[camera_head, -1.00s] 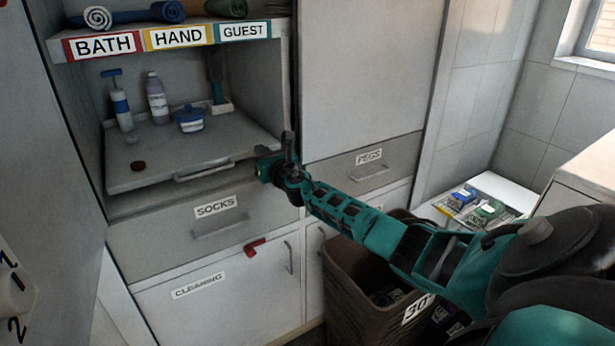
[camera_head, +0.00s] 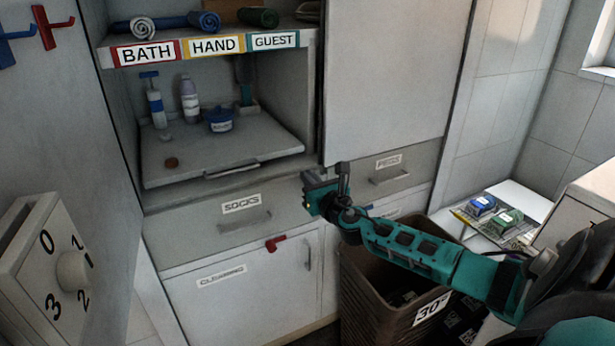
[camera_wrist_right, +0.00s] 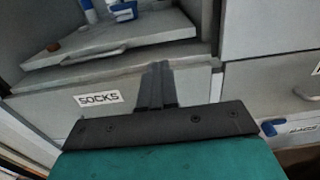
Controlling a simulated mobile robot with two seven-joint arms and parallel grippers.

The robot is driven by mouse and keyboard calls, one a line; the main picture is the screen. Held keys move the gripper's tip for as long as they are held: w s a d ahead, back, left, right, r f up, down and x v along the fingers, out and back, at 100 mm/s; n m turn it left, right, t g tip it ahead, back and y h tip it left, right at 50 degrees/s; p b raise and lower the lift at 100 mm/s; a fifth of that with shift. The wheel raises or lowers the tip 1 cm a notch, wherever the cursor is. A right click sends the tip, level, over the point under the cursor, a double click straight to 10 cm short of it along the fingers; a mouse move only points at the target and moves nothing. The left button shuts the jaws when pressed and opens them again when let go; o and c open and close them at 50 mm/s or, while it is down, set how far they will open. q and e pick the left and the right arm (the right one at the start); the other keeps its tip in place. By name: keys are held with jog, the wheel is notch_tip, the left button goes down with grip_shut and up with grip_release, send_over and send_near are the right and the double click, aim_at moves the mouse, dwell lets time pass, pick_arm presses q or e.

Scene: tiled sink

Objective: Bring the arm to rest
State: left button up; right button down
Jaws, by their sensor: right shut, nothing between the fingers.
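My right arm reaches in from the lower right in the head view. Its gripper (camera_head: 343,172) is in front of the cabinet, near the right end of the SOCKS drawer (camera_head: 190,234). It is shut and holds nothing. In the right wrist view the shut fingers (camera_wrist_right: 157,75) point toward the SOCKS drawer front, below the pull-out shelf (camera_wrist_right: 110,45). I cannot tell the exact gap to the drawer. My left gripper is not in view.
A brown basket (camera_head: 375,290) marked 30° stands below my right arm. The pull-out shelf holds bottles and a blue tub (camera_head: 220,122). A dial box (camera_head: 40,260) is at left. A PEGS drawer (camera_head: 420,165) is at right.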

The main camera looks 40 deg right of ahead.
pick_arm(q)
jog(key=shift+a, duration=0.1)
pick_arm(e)
jog(key=shift+s, duration=0.15)
jog(key=s+a+f+m+g+y+p, duration=0.2)
jog(key=s+a+f+m, duration=0.4)
jog(key=a+m, duration=0.2)
jog(key=s+a+f+m+g+y+p, duration=0.2)
jog(key=s+a+f+m, duration=0.5)
jog(key=a, duration=0.2)
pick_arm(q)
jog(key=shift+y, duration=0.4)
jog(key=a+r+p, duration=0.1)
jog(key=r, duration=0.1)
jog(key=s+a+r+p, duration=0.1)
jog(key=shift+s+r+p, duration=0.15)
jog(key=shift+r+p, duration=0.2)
pick_arm(e)
jog(key=s+a+m+g+y, duration=0.2)
jog(key=s+a+m, duration=0.9)
jog(key=m, duration=0.4)
jog(key=shift+s+m+g, duration=0.4)
jog(key=shift+s, duration=0.35)
